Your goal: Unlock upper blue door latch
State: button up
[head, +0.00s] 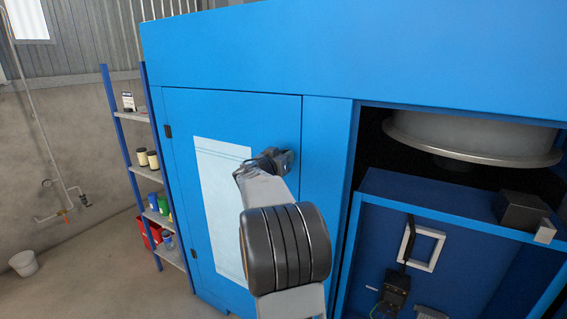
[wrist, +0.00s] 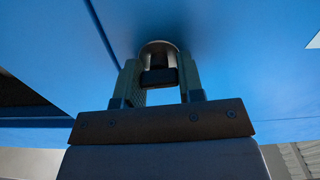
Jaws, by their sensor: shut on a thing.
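The blue door (head: 235,112) is closed on the front of the blue cabinet, with a pale sheet (head: 218,200) on it. My gripper (head: 280,160) is at the upper right part of this door, near its right edge. In the wrist view my gripper (wrist: 158,85) has its two fingers on either side of the dark upper latch (wrist: 158,77), which has a round base against the blue surface. The fingers are shut on the latch. In the head view my gripper and arm hide most of the latch, so its turn angle cannot be told.
Right of the door is an open bay with a round grey tank (head: 470,140) above a blue inner box (head: 450,195). A shelf rack (head: 140,116) with cans and bins stands left of the cabinet. A white bucket (head: 24,263) is on the floor at far left.

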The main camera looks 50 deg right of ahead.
jog(key=n+b, duration=0.1)
jog(key=b, duration=0.1)
jog(key=n+b, duration=0.1)
jog(key=b, duration=0.1)
jog(key=shift+f, duration=0.4)
jog(key=n+b, duration=0.2)
jog(key=n, duration=0.1)
jog(key=n+b, duration=0.2)
jog(key=shift+w+a+r+n+b, duration=0.1)
jog(key=shift+w+r+n+b, duration=0.1)
jog(key=shift+n+b, duration=0.15)
jog(key=n+b, duration=0.1)
jog(key=n, duration=0.3)
jog(key=shift+n, duration=2.55)
jog(key=o, duration=0.9)
jog(key=shift+o, duration=0.2)
jog(key=shift+a, duration=0.1)
jog(key=b+v, duration=0.2)
jog(key=v, duration=1.1)
jog(key=shift+a+b, duration=0.3)
